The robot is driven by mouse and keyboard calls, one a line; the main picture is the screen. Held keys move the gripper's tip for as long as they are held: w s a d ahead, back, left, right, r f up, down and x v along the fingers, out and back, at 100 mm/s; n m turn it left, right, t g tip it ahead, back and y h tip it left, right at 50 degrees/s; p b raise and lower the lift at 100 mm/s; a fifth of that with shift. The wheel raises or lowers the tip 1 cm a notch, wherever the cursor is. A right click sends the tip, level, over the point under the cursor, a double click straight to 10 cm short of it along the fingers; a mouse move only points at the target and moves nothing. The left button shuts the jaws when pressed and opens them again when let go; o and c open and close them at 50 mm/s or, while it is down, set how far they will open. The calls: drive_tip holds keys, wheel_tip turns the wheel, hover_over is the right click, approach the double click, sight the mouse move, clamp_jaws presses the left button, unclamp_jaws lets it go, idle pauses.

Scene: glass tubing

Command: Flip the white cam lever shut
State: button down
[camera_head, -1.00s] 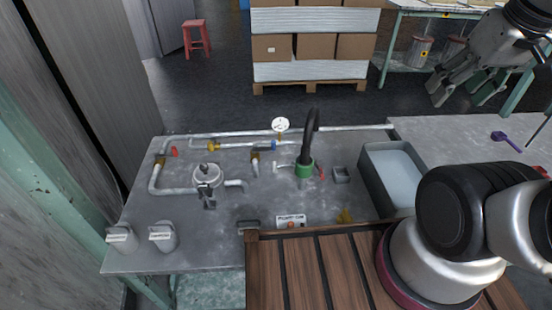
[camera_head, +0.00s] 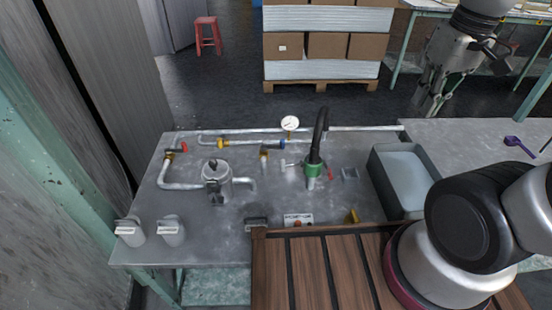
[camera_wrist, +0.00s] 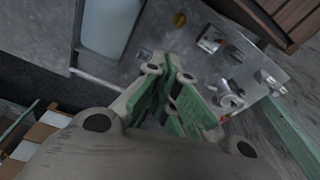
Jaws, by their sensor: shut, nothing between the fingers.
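The white cam lever (camera_head: 288,163) sticks out to the left from the coupling with the green collar (camera_head: 312,168), under the black curved hose (camera_head: 321,128) on the grey bench. It stands out sideways, away from the coupling body. A red lever (camera_head: 330,174) is on the coupling's right side. My gripper (camera_head: 432,95) is at the upper right, well apart from the coupling, its fingers pointing down. In the wrist view my gripper (camera_wrist: 172,85) is shut and empty. I cannot make out the white lever there.
A grey tub (camera_head: 404,178) stands right of the coupling. Pipes with valves (camera_head: 180,152), a round vessel (camera_head: 215,177) and a gauge (camera_head: 290,123) are on the bench. A purple tool (camera_head: 518,145) lies at right. Stacked boxes (camera_head: 327,47) stand behind.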

drive_tip(key=w+a+f+n+g, duration=0.2)
drive_tip(key=w+a+f+n, duration=0.35)
drive_tip(key=a, duration=0.55)
drive_tip(key=n+g+h, duration=0.1)
drive_tip(key=n, duration=0.5)
hover_over(292, 165)
drive_tip(key=s+a, duration=0.3)
drive_tip(key=s, duration=0.2)
wheel_tip(292, 165, down, 13)
drive_tip(key=w+a+n+t+y, duration=0.1)
drive_tip(key=w+a+n, duration=0.3)
drive_tip(key=w+a, duration=0.1)
drive_tip(key=shift+w, duration=0.2)
wheel_tip(292, 165, down, 13)
drive_tip(key=d, duration=0.2)
drive_tip(key=shift+d+r, duration=0.15)
drive_tip(key=shift+d, duration=0.05)
drive_tip(key=shift+a, duration=0.1)
